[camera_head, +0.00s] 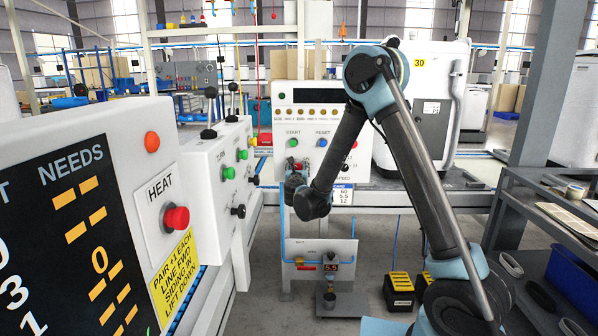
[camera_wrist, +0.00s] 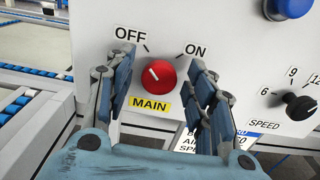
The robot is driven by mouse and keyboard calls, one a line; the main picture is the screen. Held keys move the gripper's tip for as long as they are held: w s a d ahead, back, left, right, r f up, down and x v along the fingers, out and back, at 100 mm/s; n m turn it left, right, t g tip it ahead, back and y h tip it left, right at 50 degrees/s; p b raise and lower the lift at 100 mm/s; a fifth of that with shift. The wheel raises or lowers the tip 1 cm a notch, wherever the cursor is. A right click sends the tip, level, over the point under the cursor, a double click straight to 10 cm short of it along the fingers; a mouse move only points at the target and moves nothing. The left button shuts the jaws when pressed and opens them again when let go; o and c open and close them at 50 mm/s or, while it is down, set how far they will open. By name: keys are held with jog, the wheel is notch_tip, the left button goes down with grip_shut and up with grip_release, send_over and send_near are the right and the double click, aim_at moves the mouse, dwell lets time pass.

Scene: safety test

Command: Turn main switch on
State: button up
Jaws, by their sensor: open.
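The main switch is a round red knob (camera_wrist: 160,78) on a white panel, above a yellow MAIN label (camera_wrist: 150,104) in the wrist view. Its white mark points up and left, toward OFF; ON is printed at its upper right. My gripper (camera_wrist: 160,68) is open, with one finger on each side of the knob.
A black SPEED knob (camera_wrist: 299,107) and a blue button (camera_wrist: 291,6) are right of the switch. In the head view, a green START button (camera_head: 293,143) and blue RESET button (camera_head: 322,143) are above my gripper. A HEAT panel (camera_head: 160,190) with a red button stands at left.

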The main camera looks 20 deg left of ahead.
jog(key=c, duration=1.1)
jog(key=shift+o, duration=0.2)
jog(key=shift+w+m, duration=0.1)
jog(key=shift+m, duration=0.4)
jog(key=m, duration=0.3)
jog(key=shift+d+m, duration=0.15)
jog(key=shift+m, duration=0.25)
jog(key=m, duration=0.4)
jog(key=shift+d+f+m, duration=0.1)
jog(key=shift+m, duration=0.2)
jog(key=m, duration=0.8)
jog(key=shift+d+f+m, duration=0.1)
jog(key=shift+m, duration=0.2)
